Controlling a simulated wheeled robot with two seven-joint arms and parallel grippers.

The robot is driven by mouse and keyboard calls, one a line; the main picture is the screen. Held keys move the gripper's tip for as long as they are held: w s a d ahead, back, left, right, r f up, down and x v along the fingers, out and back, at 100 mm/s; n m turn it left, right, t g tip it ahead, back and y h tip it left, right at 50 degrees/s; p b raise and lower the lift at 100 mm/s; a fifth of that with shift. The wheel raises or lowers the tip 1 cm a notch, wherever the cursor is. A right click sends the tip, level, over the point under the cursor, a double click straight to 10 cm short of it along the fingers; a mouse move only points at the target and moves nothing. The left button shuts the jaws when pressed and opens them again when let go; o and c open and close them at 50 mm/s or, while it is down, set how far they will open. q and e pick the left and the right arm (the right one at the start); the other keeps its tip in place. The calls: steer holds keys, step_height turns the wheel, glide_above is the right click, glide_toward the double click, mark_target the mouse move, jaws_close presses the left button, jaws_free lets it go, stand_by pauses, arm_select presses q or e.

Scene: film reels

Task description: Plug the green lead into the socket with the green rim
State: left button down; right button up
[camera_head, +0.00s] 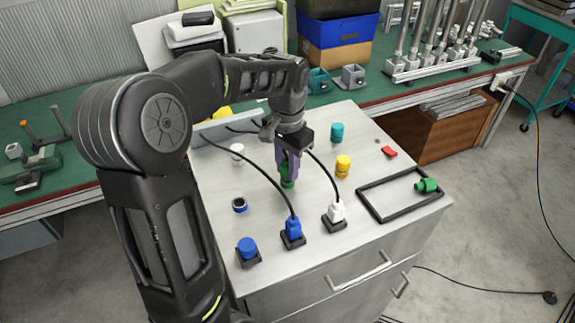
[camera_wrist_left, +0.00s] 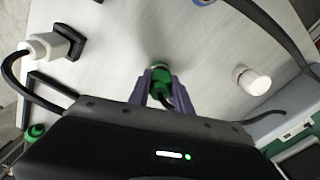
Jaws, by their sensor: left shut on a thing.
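My left gripper (camera_head: 288,178) is shut on the green plug (camera_head: 287,182) of the green lead, pointing down low over the grey cabinet top. In the left wrist view the green plug (camera_wrist_left: 160,78) sits between the two purple fingers (camera_wrist_left: 162,90). My right gripper is not in view.
On the cabinet top (camera_head: 300,262) a blue plug (camera_head: 292,230) and a white plug (camera_head: 335,212) stand in black sockets with black leads. Yellow (camera_head: 343,166), teal (camera_head: 337,132) and white (camera_head: 237,152) cylinders stand around. A black frame (camera_head: 372,207) holds a green piece (camera_head: 427,186).

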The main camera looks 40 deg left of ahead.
mark_target(287, 164)
arm_select(q)
steer(key=c, duration=1.5)
jaws_free()
steer(key=shift+o, duration=0.2)
step_height(287, 164, up, 11)
steer(key=p, duration=0.8)
steer(key=shift+p, duration=0.4)
steer(key=shift+f, duration=0.1)
